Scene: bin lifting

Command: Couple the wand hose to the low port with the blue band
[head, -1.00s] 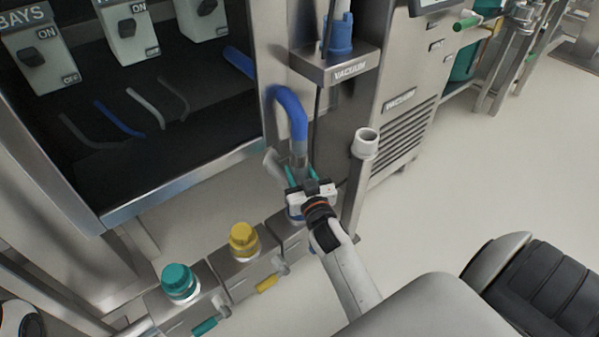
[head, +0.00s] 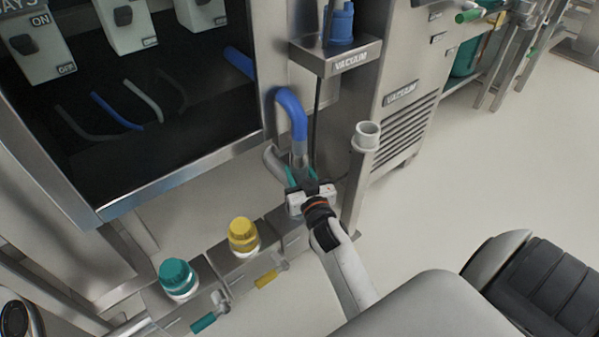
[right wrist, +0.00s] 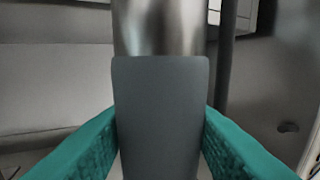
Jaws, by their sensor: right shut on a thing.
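The blue hose (head: 291,107) comes out of the cabinet, bends over and runs down to a shiny metal tube (head: 299,150). My right gripper (head: 301,180) is shut around the lower part of this hose end. In the right wrist view, its teal fingers (right wrist: 160,140) press on both sides of a dark grey sleeve (right wrist: 161,110) below the metal tube (right wrist: 158,28). The hose end stands about upright over the right end of the low port row. The port under it and any blue band are hidden by my gripper, so I cannot tell whether they touch. My left gripper is not in view.
Ports with a teal cap (head: 178,278) and a yellow cap (head: 243,236) stand to the left, with teal and yellow levers in front. A post with a pale open cup (head: 367,133) stands just right of my gripper. The vacuum shelf (head: 335,57) is above.

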